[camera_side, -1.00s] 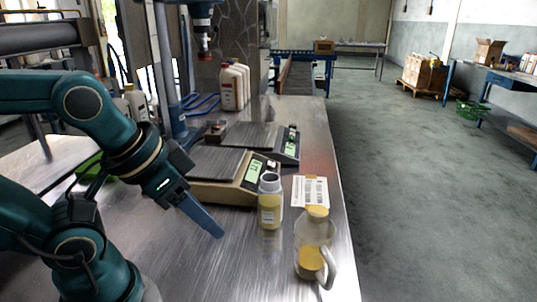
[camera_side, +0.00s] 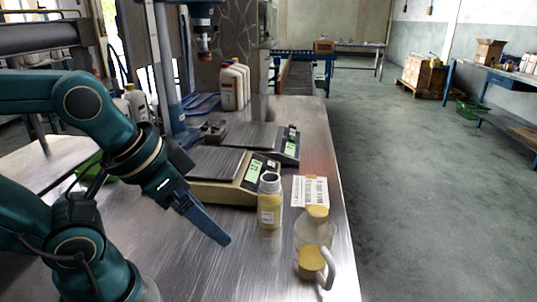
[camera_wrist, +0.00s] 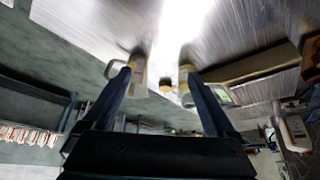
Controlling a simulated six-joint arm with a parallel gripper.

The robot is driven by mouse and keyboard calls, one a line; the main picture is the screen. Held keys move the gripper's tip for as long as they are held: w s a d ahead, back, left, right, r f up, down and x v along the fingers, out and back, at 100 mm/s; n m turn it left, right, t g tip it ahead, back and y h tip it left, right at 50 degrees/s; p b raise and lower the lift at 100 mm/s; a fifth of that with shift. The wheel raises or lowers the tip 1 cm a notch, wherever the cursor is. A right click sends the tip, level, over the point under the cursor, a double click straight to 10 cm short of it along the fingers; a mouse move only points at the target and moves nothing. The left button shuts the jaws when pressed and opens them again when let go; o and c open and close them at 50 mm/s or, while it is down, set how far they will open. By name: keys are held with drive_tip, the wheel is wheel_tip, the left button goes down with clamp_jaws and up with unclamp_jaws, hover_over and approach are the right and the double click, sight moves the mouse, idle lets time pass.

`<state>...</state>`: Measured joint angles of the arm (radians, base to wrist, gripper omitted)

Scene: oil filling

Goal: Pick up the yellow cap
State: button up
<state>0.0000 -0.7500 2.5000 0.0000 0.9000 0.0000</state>
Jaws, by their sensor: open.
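A small yellow-brown round piece, which looks like the yellow cap (camera_wrist: 166,85), shows between the fingers in the wrist view, beyond their tips. In the side view a yellow piece (camera_side: 318,211) shows at the top of the clear jug (camera_side: 314,236); I cannot tell whether it rests on the jug or lies behind it. The jug holds yellow liquid. An uncapped bottle (camera_side: 270,203) of yellow liquid stands upright to its left. My gripper (camera_side: 225,241) is open and empty, low over the table, left of the bottle and jug. Its two fingers (camera_wrist: 158,76) are spread in the wrist view.
A scale (camera_side: 225,191) stands behind the bottle, with a second scale (camera_side: 284,146) farther back. A barcode sheet (camera_side: 311,190) lies behind the jug. White bottles (camera_side: 234,86) stand at the back. The steel table (camera_side: 190,270) is bare in front; its right edge is near the jug.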

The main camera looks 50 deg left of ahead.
idle(0.3)
drive_tip(key=w+r+m+t, duration=0.1)
drive_tip(key=w+r+t, duration=0.1)
drive_tip(key=w+r, duration=0.45)
drive_tip(key=g, duration=0.3)
hover_over(319, 210)
drive_tip(key=s, duration=0.2)
drive_tip(key=shift+h, duration=0.3)
drive_tip(key=f, duration=1.7)
drive_tip(key=shift+s+a+f, duration=0.1)
drive_tip(key=shift+s+a, duration=0.05)
drive_tip(key=shift+s, duration=0.05)
drive_tip(key=shift+x, duration=2.4)
drive_tip(key=c, duration=1.4)
